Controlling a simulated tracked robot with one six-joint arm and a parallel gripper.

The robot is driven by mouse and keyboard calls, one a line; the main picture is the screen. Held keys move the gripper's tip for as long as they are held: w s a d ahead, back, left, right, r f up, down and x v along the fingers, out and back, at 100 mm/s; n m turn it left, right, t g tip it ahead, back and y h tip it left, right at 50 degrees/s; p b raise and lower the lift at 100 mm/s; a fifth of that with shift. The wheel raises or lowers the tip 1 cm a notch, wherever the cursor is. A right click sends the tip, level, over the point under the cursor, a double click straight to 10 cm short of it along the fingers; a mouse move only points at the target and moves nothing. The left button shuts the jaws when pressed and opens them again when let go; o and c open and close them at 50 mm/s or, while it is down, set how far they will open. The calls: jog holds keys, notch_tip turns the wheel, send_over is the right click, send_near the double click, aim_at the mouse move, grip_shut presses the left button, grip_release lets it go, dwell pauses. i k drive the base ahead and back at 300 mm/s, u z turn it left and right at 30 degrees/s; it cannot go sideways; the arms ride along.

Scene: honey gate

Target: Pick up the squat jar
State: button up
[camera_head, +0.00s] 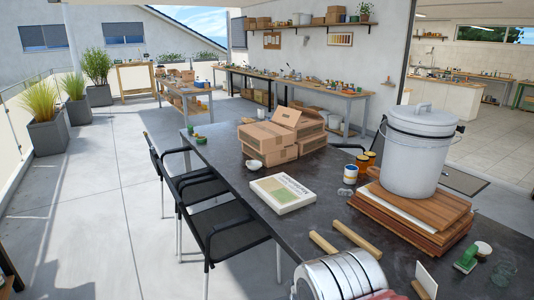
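Several small jars stand on the dark table (225,150), left of the big white lidded bucket (412,160). One short jar (350,174) has a pale body with a blue band and an amber top. Two amber jars with dark lids (362,163) stand close behind it, partly overlapping. A small clear glass piece (344,192) lies just in front of the short jar. I cannot tell for sure which of these is the squat jar. I cannot make out my gripper in the picture.
The bucket stands on stacked wooden boards (415,210). Cardboard boxes (285,135), a white book (283,193), two wooden rods (355,238) and a ribbed metal cylinder (340,277) are on the table. Black chairs (225,228) line its left side.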

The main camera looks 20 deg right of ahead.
aim_at(503, 275)
jog(key=z, duration=0.35)
jog(key=i, duration=0.5)
jog(key=z, duration=0.9)
jog(key=i, duration=0.65)
jog(key=z, duration=0.35)
